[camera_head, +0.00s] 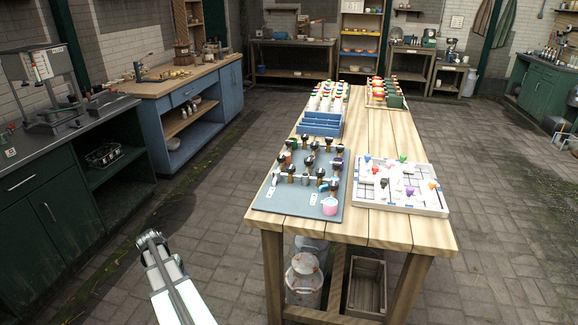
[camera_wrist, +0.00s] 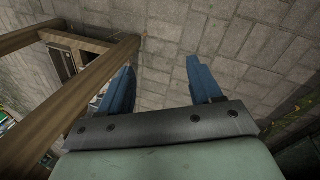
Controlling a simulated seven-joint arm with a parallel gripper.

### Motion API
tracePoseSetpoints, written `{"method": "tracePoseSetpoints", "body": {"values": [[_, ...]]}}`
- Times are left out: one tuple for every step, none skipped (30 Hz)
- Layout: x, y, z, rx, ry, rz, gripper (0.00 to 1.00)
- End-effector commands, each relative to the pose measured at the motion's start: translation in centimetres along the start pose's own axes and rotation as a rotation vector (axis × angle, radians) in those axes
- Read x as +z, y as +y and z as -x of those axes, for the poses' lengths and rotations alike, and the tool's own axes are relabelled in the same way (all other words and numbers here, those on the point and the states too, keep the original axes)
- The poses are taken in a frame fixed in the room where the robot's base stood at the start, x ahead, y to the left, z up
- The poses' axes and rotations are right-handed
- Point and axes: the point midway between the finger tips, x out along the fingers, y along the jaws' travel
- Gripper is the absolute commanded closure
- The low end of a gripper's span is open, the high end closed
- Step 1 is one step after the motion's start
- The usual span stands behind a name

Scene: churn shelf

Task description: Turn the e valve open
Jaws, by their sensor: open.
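A blue-grey board (camera_head: 334,213) lies at the near left of the wooden table in the head view. Several small valves with dark and light knobs (camera_head: 309,162) stand on it in rows. Their letters are too small to read, so I cannot tell which one is the e valve. My arm shows at the lower left of the head view, left of the table and apart from the board. In the wrist view my gripper (camera_wrist: 166,85) is open and empty, with its two blue fingers apart over the paved floor. No valve shows in the wrist view.
The wooden table (camera_head: 405,228) also bears a white tray of coloured pieces (camera_head: 440,205), a blue crate (camera_head: 320,124) and bottles (camera_head: 325,98). A metal can (camera_head: 303,283) and a wooden box (camera_head: 367,288) stand under it. Table legs (camera_wrist: 110,75) are close by in the wrist view.

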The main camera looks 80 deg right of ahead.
Motion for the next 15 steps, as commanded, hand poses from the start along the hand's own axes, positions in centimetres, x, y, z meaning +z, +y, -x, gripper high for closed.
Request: {"method": "tracePoseSetpoints", "body": {"values": [[-2.4,1.3,1.5,-0.006,0.013,-0.054,0.36],[-3.5,2.2,2.2,-0.007,0.019,-0.083,0.36],[-4.9,3.3,3.4,-0.009,0.027,-0.123,0.36],[-5.9,4.3,4.1,-0.01,0.034,-0.153,0.36],[-7.0,5.2,5.0,-0.011,0.041,-0.182,0.36],[-8.3,6.5,6.0,-0.012,0.05,-0.223,0.36],[-9.3,7.6,6.8,-0.013,0.056,-0.253,0.36],[-10.2,8.6,7.7,-0.014,0.061,-0.284,0.36],[-11.4,10.1,8.8,-0.016,0.07,-0.324,0.36],[-12.3,11.2,9.6,-0.017,0.077,-0.354,0.36],[-13.2,12.4,10.5,-0.018,0.083,-0.385,0.36],[-14.3,14.0,11.6,-0.018,0.092,-0.425,0.36],[-15.1,15.2,12.4,-0.018,0.098,-0.457,0.36],[-15.8,16.5,13.3,-0.019,0.104,-0.486,0.36],[-16.8,18.2,14.5,-0.02,0.112,-0.528,0.36]]}}
